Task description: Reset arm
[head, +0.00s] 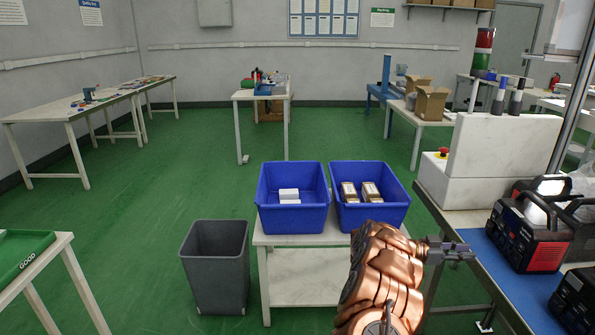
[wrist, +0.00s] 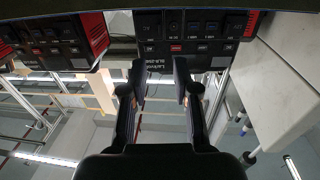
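My gripper (head: 458,252) reaches out to the right at the end of my copper-coloured arm, near the front left edge of the blue-topped bench (head: 505,270). In the wrist view my gripper (wrist: 160,80) has its two dark fingers apart with nothing held between them. A red and black power station (head: 530,235) stands on the bench to the right, apart from the gripper. Power stations also show along the top of the wrist view, where the picture is upside down; one (wrist: 195,35) is beyond the fingers.
Two blue bins stand on a small white table: the left bin (head: 292,222) holds white boxes, the right bin (head: 372,217) brown and white boxes. A grey waste bin (head: 215,265) stands left of them. A white machine housing (head: 500,150) rises behind the power stations. Green floor lies open at left.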

